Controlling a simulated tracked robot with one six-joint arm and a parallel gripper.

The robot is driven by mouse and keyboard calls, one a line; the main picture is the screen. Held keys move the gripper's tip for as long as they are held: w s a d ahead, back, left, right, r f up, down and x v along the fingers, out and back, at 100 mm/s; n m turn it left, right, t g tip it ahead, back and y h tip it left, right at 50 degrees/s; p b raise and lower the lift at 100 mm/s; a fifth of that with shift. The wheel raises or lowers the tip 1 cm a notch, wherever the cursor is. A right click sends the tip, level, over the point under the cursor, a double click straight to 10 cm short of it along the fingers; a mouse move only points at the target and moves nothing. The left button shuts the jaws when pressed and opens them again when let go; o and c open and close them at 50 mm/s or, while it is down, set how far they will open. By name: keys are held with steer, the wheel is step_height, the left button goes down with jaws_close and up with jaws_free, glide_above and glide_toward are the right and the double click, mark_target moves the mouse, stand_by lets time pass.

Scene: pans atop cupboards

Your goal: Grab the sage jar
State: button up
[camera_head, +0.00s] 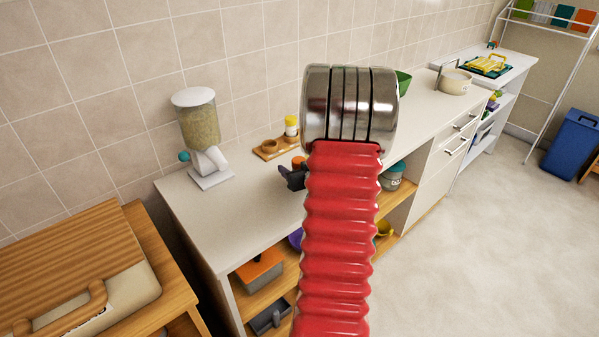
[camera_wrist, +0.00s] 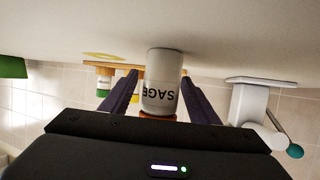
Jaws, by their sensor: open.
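The sage jar (camera_wrist: 162,78) is a pale cylinder marked SAGE with an orange-brown lid. It appears upside down in the inverted wrist view, standing on the white counter. My gripper (camera_wrist: 160,82) is open, with one dark finger on each side of the jar. Small gaps seem to show beside the jar; contact is not clear. In the head view, my gripper (camera_head: 291,177) is partly hidden behind my red arm. An orange lid (camera_head: 299,162) shows just behind it, likely the sage jar's; the jar body is hidden there.
A wooden tray (camera_head: 267,153) with a yellow-lidded jar (camera_head: 291,126) stands behind, near the tiled wall. A grain dispenser (camera_head: 200,130) stands to the left. A green bowl (camera_head: 404,82) and cream pot (camera_head: 455,82) are farther right. The front left counter (camera_head: 220,215) is clear.

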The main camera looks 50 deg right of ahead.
stand_by(0.3)
steer(key=c, duration=1.2)
steer(key=shift+o, duration=0.2)
step_height(320, 180, up, 10)
stand_by(0.6)
